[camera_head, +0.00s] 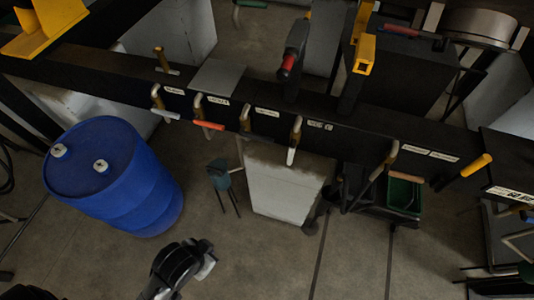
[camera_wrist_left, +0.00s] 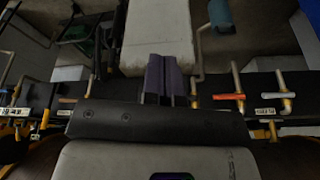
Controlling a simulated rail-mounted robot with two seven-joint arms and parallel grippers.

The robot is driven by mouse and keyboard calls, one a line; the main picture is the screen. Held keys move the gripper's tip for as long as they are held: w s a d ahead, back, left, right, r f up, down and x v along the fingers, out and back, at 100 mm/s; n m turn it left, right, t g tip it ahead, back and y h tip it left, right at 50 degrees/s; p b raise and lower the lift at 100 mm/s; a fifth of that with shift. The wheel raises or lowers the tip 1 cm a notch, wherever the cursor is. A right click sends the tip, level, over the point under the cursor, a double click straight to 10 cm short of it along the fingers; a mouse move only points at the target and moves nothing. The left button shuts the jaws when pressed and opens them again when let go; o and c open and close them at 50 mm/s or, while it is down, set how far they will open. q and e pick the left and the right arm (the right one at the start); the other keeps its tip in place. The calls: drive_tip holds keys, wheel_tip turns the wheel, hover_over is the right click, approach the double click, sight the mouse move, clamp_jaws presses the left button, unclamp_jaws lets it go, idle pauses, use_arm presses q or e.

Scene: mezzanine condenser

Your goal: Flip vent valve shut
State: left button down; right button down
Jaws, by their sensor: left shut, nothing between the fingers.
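A dark beam (camera_head: 270,115) carries a row of bent pipes with lever handles. The labels are too small to read, so I cannot tell which is the vent valve. My left gripper (camera_wrist_left: 166,72) is shut and empty in the left wrist view, in front of the beam. There the orange handle (camera_wrist_left: 229,96) and pale handle (camera_wrist_left: 275,95) are to its right, and the tan handle (camera_wrist_left: 67,99) to its left. My right gripper is not in view.
A blue drum (camera_head: 120,180) stands at the left. A pale block (camera_head: 280,188), a small teal object (camera_head: 219,173) and a green bin (camera_head: 403,195) are below the beam. A black object with a red band (camera_head: 287,66) sits behind it.

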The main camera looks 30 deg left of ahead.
use_arm(q)
drive_tip(key=w+d+f+n+t+h+b, duration=0.2)
drive_tip(key=w+f+n+t+h+b, duration=0.35)
drive_tip(key=w+f+b, duration=1.3)
drive_tip(key=w+a+n+t+h+b, duration=0.1)
drive_tip(key=w+a+n+t+b, duration=0.2)
drive_tip(key=w+b, duration=0.5)
drive_tip(key=w+a+n+t+h+b, duration=0.1)
drive_tip(key=w+a+n+t+b, duration=0.3)
drive_tip(key=w, duration=0.6)
drive_tip(key=a+n+b, duration=0.1)
drive_tip(key=n+b, duration=0.1)
drive_tip(key=b, duration=0.1)
drive_tip(key=shift+w+f+n+b, duration=0.15)
drive_tip(key=shift+f+n+b, duration=0.15)
drive_tip(key=shift+n+b, duration=0.1)
drive_tip(key=shift+w, duration=0.1)
